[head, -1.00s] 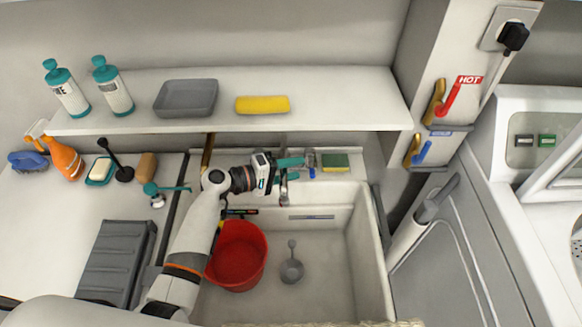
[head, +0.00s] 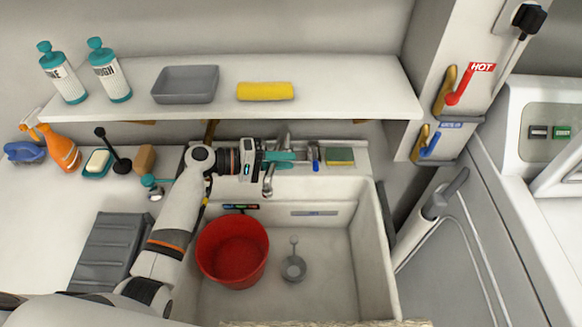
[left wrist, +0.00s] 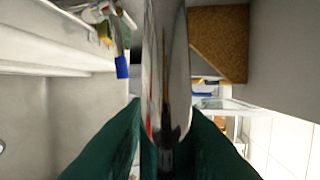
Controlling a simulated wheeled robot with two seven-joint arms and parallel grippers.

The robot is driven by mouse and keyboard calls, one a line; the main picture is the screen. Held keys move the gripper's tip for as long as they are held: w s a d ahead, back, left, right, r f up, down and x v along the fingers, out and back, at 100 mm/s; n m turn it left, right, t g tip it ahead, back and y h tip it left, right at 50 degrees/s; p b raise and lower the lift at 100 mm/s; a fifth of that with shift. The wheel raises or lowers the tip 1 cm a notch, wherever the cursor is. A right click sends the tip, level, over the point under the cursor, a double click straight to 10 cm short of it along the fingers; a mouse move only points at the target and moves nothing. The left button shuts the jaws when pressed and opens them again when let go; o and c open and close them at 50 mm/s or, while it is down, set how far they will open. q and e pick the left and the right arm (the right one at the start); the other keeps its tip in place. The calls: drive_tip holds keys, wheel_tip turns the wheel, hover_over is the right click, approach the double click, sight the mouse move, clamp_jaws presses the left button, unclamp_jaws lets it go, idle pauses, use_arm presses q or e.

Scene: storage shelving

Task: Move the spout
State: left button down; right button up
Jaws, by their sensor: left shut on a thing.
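The chrome spout (head: 268,181) hangs over the back edge of the sink basin (head: 340,270), left of the basin's centre. My left gripper (head: 288,157) reaches across from the left with its teal fingers at the spout's upper part. In the left wrist view the shiny spout (left wrist: 166,60) runs between the two dark green fingers (left wrist: 168,145), which are shut on it. The gripper hides part of the tap body. My right gripper is in neither view.
A red bucket (head: 232,250) and a grey ladle (head: 294,268) are in the basin. A blue lever (head: 315,156) and a sponge (head: 340,156) are right of the gripper. The shelf (head: 350,95) overhangs behind.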

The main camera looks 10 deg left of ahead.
use_arm(q)
drive_tip(key=shift+a+f+m+g, duration=0.2)
drive_tip(key=shift+a+m+g, duration=0.1)
drive_tip(key=shift+a, duration=0.1)
drive_tip(key=shift+s+a+r+g+b, duration=0.1)
drive_tip(key=shift+r+g+b, duration=0.1)
drive_tip(key=shift+g+b, duration=0.1)
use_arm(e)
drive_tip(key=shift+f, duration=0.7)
use_arm(q)
drive_tip(key=c, duration=1.2)
unclamp_jaws()
drive_tip(key=shift+c, duration=0.2)
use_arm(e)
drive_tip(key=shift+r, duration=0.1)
